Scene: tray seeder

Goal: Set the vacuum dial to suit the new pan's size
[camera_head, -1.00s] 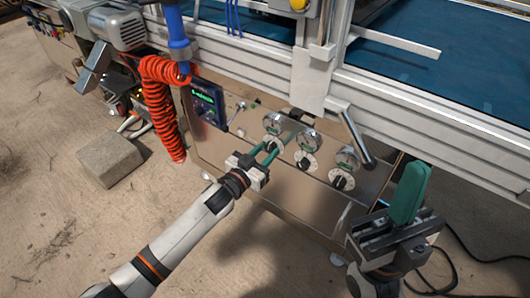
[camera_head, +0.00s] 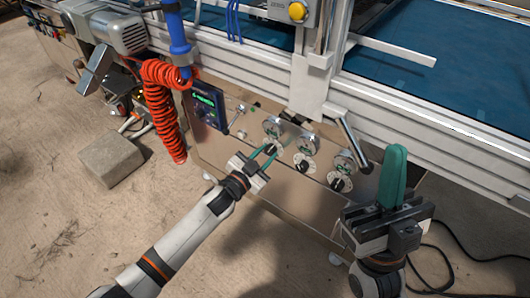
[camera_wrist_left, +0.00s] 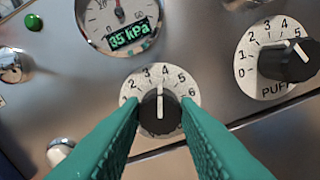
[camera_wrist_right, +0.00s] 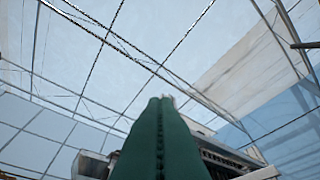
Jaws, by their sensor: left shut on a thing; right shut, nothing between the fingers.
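The vacuum dial is taken to be the leftmost black knob (camera_head: 271,150) on the metal panel, below a round gauge (camera_head: 272,127). In the left wrist view the knob (camera_wrist_left: 160,112) has its white pointer nearly straight up, between 3 and 4. The gauge's green display (camera_wrist_left: 129,34) reads 35 kPa. My left gripper (camera_head: 266,156) is shut on this knob, with one green finger on each side. My right gripper (camera_head: 393,176) is shut and empty, fingers pointing up at the right, away from the panel. No pan is identifiable.
Two more knobs with gauges sit to the right; the neighbouring PUFF dial (camera_wrist_left: 286,60) is close to the left fingers. A blue control box (camera_head: 207,104), coiled orange hose (camera_head: 163,100) and grey block (camera_head: 112,160) are left. White frame beams (camera_head: 450,120) overhang the panel.

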